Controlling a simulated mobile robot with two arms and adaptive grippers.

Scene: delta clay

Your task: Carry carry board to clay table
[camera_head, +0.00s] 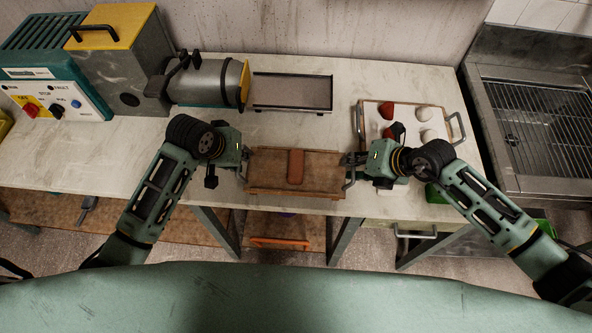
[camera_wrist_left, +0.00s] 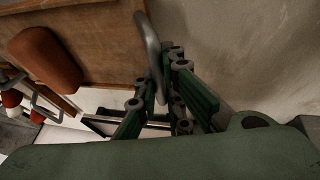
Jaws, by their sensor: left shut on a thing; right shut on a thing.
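The carry board (camera_head: 265,168) is a brown wooden board with metal loop handles at its left and right ends. A reddish-brown clay block (camera_head: 295,167) lies on it near the middle. My left gripper (camera_head: 243,164) is shut on the left handle. My right gripper (camera_head: 349,168) is shut on the right handle. The board is over the front edge of the pale table (camera_head: 310,122); I cannot tell whether it touches the top. In the left wrist view the handle (camera_wrist_left: 150,45) passes between my left fingers, with the board (camera_wrist_left: 105,30) and clay block (camera_wrist_left: 45,58) beyond.
A machine with a grey barrel (camera_head: 208,84) and a dark-framed tray (camera_head: 292,92) stand behind the board. A white tray (camera_head: 402,108) with red and white lumps is at the right, partly behind my right gripper. A metal sink (camera_head: 540,110) lies further right.

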